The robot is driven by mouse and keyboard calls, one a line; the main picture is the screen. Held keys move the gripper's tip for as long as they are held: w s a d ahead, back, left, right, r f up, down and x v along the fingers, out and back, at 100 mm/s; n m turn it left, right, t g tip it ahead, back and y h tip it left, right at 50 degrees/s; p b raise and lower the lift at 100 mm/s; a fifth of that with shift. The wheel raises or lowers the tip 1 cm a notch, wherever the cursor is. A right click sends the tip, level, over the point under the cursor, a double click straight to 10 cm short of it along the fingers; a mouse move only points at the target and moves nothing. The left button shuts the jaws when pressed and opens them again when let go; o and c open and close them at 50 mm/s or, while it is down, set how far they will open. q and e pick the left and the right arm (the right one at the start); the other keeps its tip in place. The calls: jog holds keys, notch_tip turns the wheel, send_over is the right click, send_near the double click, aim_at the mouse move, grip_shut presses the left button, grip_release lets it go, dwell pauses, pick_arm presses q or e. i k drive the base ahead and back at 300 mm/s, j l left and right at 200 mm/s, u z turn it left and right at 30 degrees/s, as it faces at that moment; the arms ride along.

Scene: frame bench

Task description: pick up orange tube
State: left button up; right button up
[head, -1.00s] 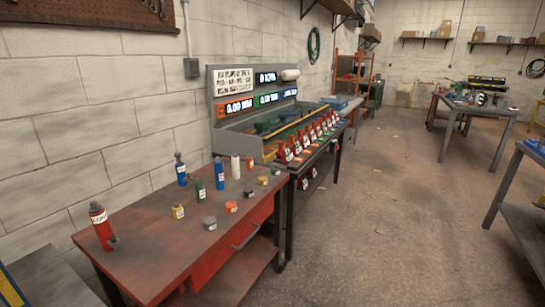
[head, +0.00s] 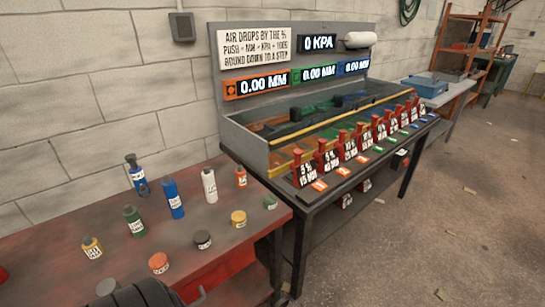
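A small orange tube (head: 241,177) with a white label stands upright at the back right of the red bench (head: 215,225). It is just right of a taller white tube (head: 209,185). A low orange jar (head: 159,263) stands at the bench's front. Neither of my grippers can be made out; only a dark rounded part of mine shows at the bottom edge. Nothing is seen touching the orange tube.
Blue tubes (head: 173,197), a green tube (head: 133,221), a yellow jar (head: 238,218), a black jar (head: 202,240) and other small containers share the bench. A grey station (head: 245,145) with displays and a row of red labelled blocks (head: 305,170) adjoins on the right. Open floor lies right.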

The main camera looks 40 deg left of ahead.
aim_at(240, 172)
jog(key=i+l+u, duration=0.1)
jog(key=i+u, duration=0.3)
jog(key=i+l+u, duration=0.2)
jog(key=i+u, duration=0.15)
jog(key=i+l+u, duration=0.4)
jog(key=i+j, duration=0.05)
jog(key=i, duration=0.05)
